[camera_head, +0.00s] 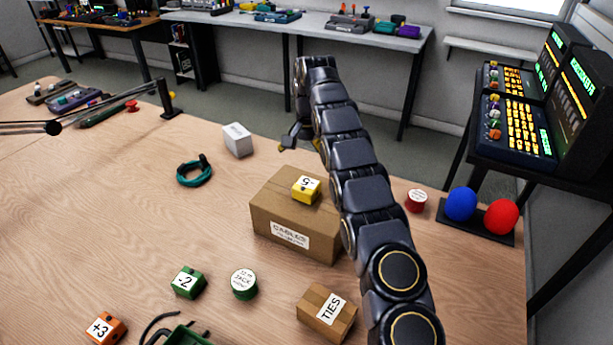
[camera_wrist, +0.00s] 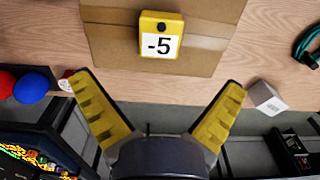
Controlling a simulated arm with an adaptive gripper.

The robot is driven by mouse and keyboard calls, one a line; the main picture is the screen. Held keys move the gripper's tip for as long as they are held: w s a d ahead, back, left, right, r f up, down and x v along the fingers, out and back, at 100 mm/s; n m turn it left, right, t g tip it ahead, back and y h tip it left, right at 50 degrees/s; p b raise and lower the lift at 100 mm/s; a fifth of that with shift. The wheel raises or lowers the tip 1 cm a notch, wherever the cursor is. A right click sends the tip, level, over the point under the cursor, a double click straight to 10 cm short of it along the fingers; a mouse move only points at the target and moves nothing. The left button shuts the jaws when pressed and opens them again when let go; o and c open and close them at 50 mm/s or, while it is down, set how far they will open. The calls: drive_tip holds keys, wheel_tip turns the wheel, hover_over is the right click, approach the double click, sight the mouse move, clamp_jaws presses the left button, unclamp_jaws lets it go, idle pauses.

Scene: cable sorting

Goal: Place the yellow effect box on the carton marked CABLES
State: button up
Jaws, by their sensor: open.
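The yellow effect box (camera_head: 306,189), labelled -5, rests on top of the brown carton marked CABLES (camera_head: 290,236). In the wrist view the yellow effect box (camera_wrist: 161,35) lies on the carton's top (camera_wrist: 112,42), with bare cardboard around it. My gripper (camera_head: 284,146) is beyond the carton at its far side. In the wrist view my gripper (camera_wrist: 160,97) has its yellow fingers spread wide and empty, apart from the yellow box. My arm passes in front of the carton's right side in the head view and hides part of it.
A white box (camera_head: 237,139) and a teal cable coil (camera_head: 194,172) lie left of the carton. A TIES carton (camera_head: 327,312), a green tin (camera_head: 243,284) and a green box (camera_head: 187,282) stand nearer. A red tin (camera_head: 416,201) and red and blue balls (camera_head: 501,217) are at right.

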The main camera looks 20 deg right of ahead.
drive_tip(key=shift+r, duration=0.9)
